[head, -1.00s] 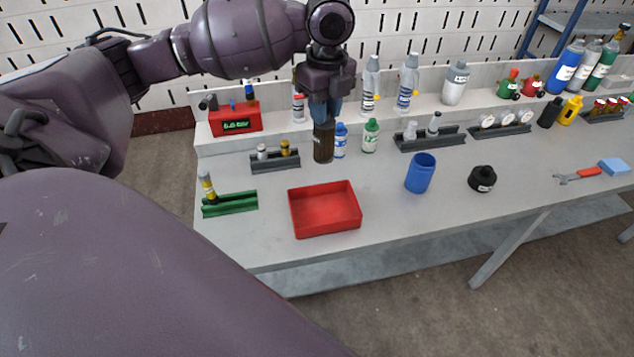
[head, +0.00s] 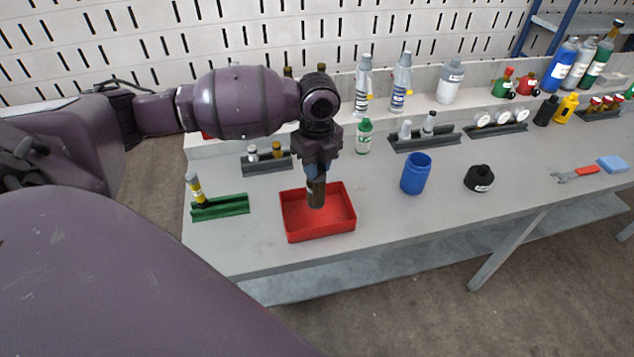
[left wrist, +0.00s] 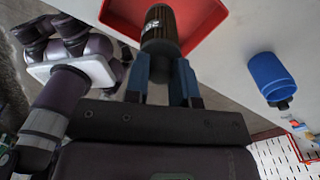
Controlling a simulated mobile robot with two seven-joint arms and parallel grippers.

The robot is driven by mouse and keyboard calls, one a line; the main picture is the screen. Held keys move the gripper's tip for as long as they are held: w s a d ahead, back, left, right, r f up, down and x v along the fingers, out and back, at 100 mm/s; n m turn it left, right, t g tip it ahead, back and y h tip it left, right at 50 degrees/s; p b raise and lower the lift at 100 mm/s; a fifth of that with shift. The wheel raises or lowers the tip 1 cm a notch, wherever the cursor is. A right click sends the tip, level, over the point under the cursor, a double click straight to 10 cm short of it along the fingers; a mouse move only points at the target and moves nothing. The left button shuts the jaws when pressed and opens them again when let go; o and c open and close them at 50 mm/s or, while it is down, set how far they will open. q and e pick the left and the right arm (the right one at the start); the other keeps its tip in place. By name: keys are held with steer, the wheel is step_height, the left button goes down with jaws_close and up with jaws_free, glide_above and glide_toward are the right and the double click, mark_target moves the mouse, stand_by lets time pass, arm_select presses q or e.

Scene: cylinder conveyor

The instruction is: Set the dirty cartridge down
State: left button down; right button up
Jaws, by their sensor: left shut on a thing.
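The dirty cartridge (head: 316,193) is a dark brown cylinder with a pale label. My left gripper (head: 316,172) is shut on its upper end and holds it upright over the red tray (head: 290,233). In the head view the cartridge's lower end overlaps the tray's inside; whether it touches the floor cannot be told. In the left wrist view the cartridge (left wrist: 160,28) is between the two blue fingers (left wrist: 161,78), with the red tray (left wrist: 203,17) beyond it. My right gripper is not in view.
A green rack (head: 220,207) with a yellow-and-grey cylinder stands left of the tray. A blue cup (head: 416,174) and a black round container (head: 479,179) stand to the right. Small grey racks (head: 266,165) and bottles line the back. The bench between tray and cup is clear.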

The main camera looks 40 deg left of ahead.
mark_target(316, 183)
arm_select(q)
step_height(316, 183, down, 6)
steer(key=shift+r+b, duration=0.2)
steer(key=shift+b, duration=0.3)
steer(key=c, duration=1)
jaws_free()
steer(key=shift+o, duration=0.2)
step_height(316, 183, up, 12)
steer(key=shift+w+r+p, duration=0.1)
steer(key=shift+p, duration=0.95)
